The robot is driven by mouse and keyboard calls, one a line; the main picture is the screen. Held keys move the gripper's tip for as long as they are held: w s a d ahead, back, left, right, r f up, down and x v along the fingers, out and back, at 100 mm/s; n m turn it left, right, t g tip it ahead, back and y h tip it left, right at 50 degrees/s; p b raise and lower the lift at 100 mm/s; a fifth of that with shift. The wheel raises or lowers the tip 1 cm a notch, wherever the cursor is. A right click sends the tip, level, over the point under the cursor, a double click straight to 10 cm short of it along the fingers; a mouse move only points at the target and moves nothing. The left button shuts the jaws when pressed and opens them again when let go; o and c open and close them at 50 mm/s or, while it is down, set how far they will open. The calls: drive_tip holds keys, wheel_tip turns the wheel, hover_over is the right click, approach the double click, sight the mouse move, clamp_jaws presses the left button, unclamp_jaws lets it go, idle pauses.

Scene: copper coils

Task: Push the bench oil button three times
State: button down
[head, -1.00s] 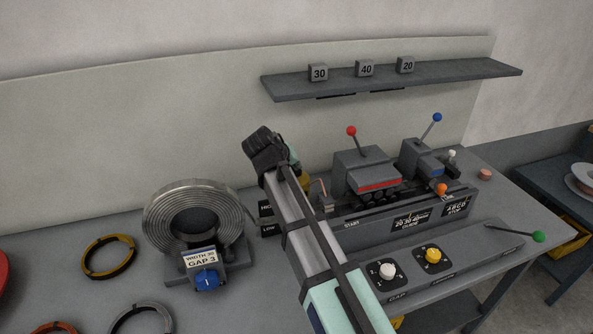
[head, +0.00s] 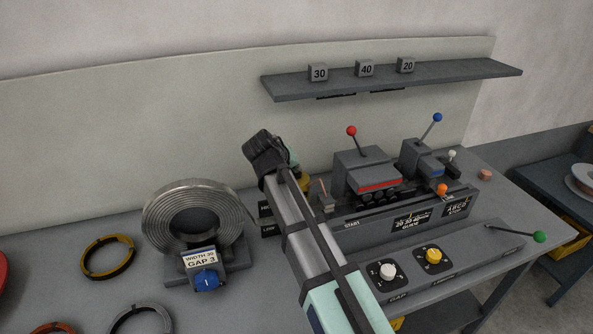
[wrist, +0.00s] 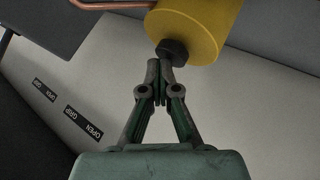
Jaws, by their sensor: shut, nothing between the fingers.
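A yellow cylinder (wrist: 195,30) with a dark hexagonal knob (wrist: 172,50) on its end fills the top of the wrist view. I take it for the oil unit; no label on it is readable. My gripper (wrist: 160,68) is shut and empty, its fingertips right at the knob. I cannot tell whether they touch it. In the head view, a small part of the yellow cylinder (head: 305,184) shows beside my arm, which hides the fingertips there.
A copper pipe (wrist: 112,5) runs beside the cylinder. The bench panel carries a white knob (head: 387,270), a yellow knob (head: 433,255) and a green-tipped lever (head: 539,237). A steel coil (head: 195,215) stands left of my arm. Red- and blue-tipped levers rise behind.

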drive_tip(key=shift+r+p, duration=0.75)
drive_tip(key=shift+r, duration=0.55)
drive_tip(key=shift+r, duration=0.15)
wheel_tip(320, 180, up, 5)
drive_tip(key=p, duration=0.2)
drive_tip(key=shift+p, duration=0.4)
drive_tip(key=shift+d, duration=0.1)
idle(1.4)
